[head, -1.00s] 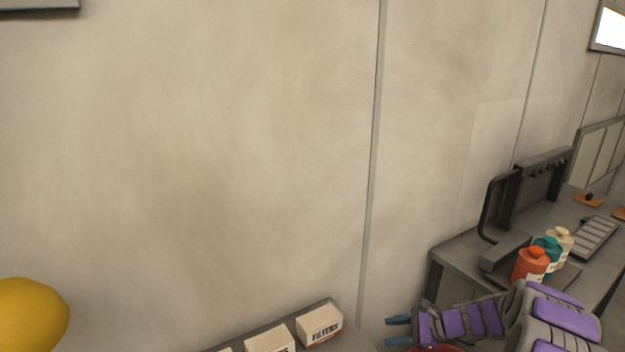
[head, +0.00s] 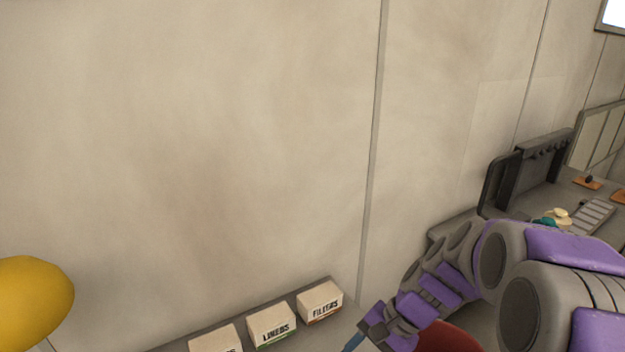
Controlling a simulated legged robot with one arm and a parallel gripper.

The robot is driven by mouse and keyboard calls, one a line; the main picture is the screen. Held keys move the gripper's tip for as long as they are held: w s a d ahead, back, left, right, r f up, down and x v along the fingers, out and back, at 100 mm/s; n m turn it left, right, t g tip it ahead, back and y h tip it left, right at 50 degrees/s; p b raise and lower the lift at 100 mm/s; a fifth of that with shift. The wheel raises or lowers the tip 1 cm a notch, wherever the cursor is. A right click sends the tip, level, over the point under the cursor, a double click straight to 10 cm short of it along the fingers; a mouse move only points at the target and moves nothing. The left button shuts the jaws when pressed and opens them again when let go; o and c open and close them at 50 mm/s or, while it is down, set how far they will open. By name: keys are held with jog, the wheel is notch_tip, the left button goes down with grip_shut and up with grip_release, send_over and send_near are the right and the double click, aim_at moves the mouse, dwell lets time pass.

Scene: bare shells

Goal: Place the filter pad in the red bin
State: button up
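My gripper (head: 356,341) is at the bottom edge, right of the labelled boxes. Only a piece of a blue finger shows, and the rest is cut off by the frame, so its opening and anything in it are hidden. A rounded red thing (head: 447,338) shows partly behind my arm at the bottom; it may be the red bin, but too little of it shows to tell. A white box marked FILTERS (head: 320,301) stands on a grey surface left of my gripper. I see no loose filter pad.
A LINERS box (head: 271,326) and another box (head: 215,340) stand left of the FILTERS box. A yellow rounded object (head: 34,303) is at the left edge. A bare wall stands behind.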

jog(key=s+d+r+n+h, duration=0.1)
jog(key=s+d+n+h, duration=0.1)
jog(key=s, duration=0.9)
jog(key=s+d+r+n+h, duration=0.1)
jog(key=s+d+n+h, duration=0.2)
jog(key=s, duration=0.8)
jog(key=n+h, duration=0.1)
jog(key=n, duration=0.1)
jog(key=shift+r+n+h, duration=0.25)
jog(key=shift+n+h, duration=0.05)
jog(key=shift+a, duration=0.1)
